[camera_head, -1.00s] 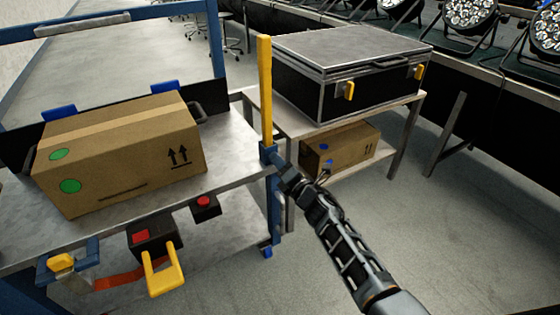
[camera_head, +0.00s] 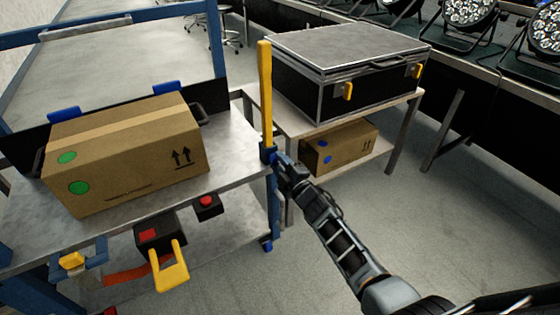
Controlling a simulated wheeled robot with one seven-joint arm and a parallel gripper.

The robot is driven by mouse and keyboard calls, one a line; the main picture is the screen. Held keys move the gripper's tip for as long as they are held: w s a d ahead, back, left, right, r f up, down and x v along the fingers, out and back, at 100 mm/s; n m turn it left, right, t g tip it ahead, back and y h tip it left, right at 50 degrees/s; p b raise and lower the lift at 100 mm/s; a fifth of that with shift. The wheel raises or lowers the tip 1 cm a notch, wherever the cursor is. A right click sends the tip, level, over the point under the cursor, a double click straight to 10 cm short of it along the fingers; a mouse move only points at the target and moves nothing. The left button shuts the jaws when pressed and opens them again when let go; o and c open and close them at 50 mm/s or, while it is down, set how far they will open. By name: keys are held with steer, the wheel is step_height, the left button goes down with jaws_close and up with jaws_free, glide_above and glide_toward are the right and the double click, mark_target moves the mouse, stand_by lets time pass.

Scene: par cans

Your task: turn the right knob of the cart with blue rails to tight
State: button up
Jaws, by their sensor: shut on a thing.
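The cart with blue rails (camera_head: 215,45) fills the left of the head view, with a grey metal deck (camera_head: 235,140) and a dark back panel. A yellow upright lever (camera_head: 265,85) rises at the deck's right front corner, above a blue post. My gripper (camera_head: 275,158) reaches in from the lower right to that corner, just below the lever's base. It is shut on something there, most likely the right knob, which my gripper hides. I cannot see the knob's shape or how far it is turned.
A cardboard box (camera_head: 125,155) lies on the cart's deck. A yellow handle (camera_head: 171,272) and a red button box (camera_head: 208,206) stick out at its front. A black case (camera_head: 350,75) stands on a table to the right, with another box (camera_head: 340,148) below. Floor at lower right is clear.

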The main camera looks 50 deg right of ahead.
steer(key=shift+f+m+p, duration=0.1)
steer(key=shift+m+p, duration=1.25)
steer(key=shift+m, duration=2.95)
steer(key=o, duration=1)
steer(key=shift+o, duration=0.2)
steer(key=p+v, duration=0.1)
steer(key=v, duration=0.6)
steer(key=shift+s+p, duration=0.3)
steer(key=shift+s, duration=0.1)
steer(key=shift+a, duration=0.2)
